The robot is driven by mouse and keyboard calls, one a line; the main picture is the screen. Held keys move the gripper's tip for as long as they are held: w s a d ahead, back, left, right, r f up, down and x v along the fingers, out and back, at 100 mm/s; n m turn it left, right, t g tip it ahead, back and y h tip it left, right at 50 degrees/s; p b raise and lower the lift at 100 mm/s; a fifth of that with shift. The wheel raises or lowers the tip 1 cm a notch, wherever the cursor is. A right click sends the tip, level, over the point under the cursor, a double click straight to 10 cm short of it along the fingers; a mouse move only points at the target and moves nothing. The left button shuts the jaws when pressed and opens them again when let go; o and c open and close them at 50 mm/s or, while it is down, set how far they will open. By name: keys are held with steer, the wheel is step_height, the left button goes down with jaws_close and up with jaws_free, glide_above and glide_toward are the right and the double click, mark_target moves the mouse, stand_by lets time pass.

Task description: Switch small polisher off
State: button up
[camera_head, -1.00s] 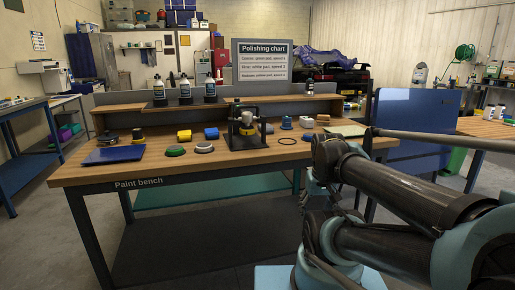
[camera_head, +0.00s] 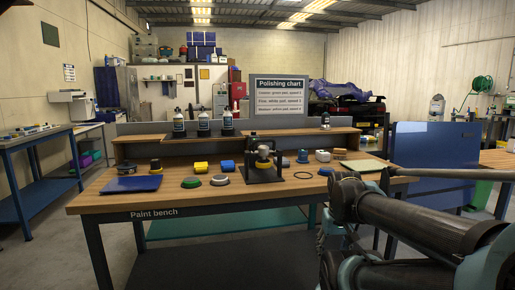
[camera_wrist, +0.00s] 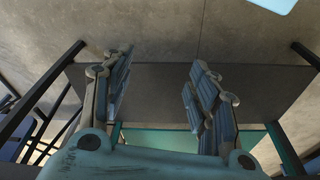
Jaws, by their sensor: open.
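A small polisher (camera_head: 264,151) stands in a dark frame on the paint bench (camera_head: 206,202), near the middle of the bench top. Its head looks pale with a yellow part below. Its switch is too small to make out. My gripper (camera_wrist: 160,88) is open and empty in the wrist view, its two fingers spread apart. It points at the floor and the dark lower shelf, away from the polisher, which is not in that view. In the head view my arm reaches in from the right, in front of the bench's right end; the fingers cannot be made out there.
Several bottles (camera_head: 203,123) stand on the shelf behind. A blue panel (camera_head: 432,163) stands at the right. Floor is clear at front left.

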steer(key=shift+a+r+n, duration=0.25)
steer(key=shift+r+n, duration=0.15)
steer(key=shift+r, duration=0.65)
steer(key=c, duration=0.9)
steer(key=w+a+r+n, duration=0.2)
steer(key=w+r, duration=0.2)
steer(key=r, duration=0.1)
steer(key=w+a+r+n+y, duration=0.1)
steer(key=w+a+r+n, duration=0.1)
steer(key=w+r, duration=0.3)
steer(key=w+a+r+n+t+y, duration=0.1)
steer(key=w+a+r+n, duration=0.1)
steer(key=w+r+n, duration=0.1)
steer(key=shift+w+a+r+n, duration=0.15)
steer(key=shift+w+r, duration=0.3)
steer(key=shift+r, duration=0.15)
steer(key=shift+w+a+r+n, duration=0.15)
steer(key=shift+w+r, duration=0.25)
steer(key=shift+r, duration=0.2)
jaws_close()
steer(key=w+a+r+n+y, duration=0.2)
steer(key=w+a+r+n, duration=0.3)
steer(key=w+r, duration=0.4)
steer(key=w+a+r+n+t+y, duration=0.1)
steer(key=w+a+r+n+y, duration=0.1)
steer(key=w+a+r+n, duration=0.4)
steer(key=w+a+r, duration=0.1)
steer(key=w+r, duration=0.3)
steer(key=w, duration=0.1)
steer(key=shift+w+a, duration=0.4)
